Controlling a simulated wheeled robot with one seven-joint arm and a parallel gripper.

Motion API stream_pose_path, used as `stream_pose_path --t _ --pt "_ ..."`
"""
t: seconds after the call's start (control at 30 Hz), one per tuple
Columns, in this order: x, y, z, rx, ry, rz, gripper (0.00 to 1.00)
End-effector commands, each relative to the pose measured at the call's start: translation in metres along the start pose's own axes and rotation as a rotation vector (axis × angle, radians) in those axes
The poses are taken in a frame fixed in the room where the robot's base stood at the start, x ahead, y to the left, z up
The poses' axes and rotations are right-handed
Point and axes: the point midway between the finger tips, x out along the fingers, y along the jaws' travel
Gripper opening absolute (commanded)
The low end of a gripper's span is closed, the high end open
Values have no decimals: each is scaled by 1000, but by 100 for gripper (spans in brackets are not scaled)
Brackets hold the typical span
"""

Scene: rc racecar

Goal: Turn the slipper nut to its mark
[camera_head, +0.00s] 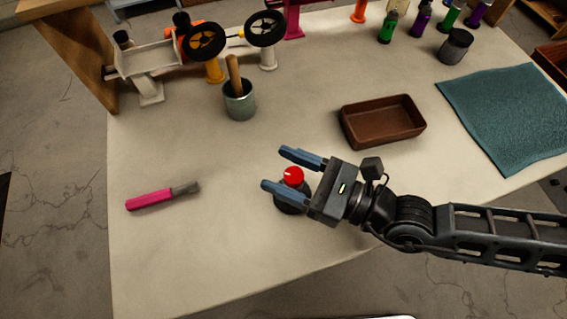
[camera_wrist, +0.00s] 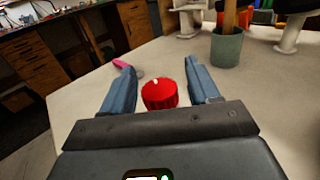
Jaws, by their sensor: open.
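The slipper nut is a red ribbed knob (camera_head: 293,175) with a white mark on its top, set on a dark round base (camera_head: 291,203) on the table. In the wrist view the red knob (camera_wrist: 160,94) sits between my two blue fingers, with its white mark toward the far left side of its top. My gripper (camera_head: 272,167) is open around the knob, one finger on each side. In the wrist view a gap shows between the knob and each finger of my gripper (camera_wrist: 158,75). The target mark cannot be made out.
A pink-handled tool (camera_head: 150,199) lies to the left. A grey cup with a wooden handle (camera_head: 240,105), a brown tray (camera_head: 382,139) and a teal cloth (camera_head: 505,115) lie farther back. The car chassis (camera_head: 148,60) stands at the back left. The table around the knob is clear.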

Motion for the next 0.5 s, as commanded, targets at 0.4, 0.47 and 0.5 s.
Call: stream_pose_path --t 0.4,0.47,0.5 --pt "7 0 0 1 1 0 58" --pt "7 0 0 1 1 0 53" --pt "7 0 0 1 1 0 49"
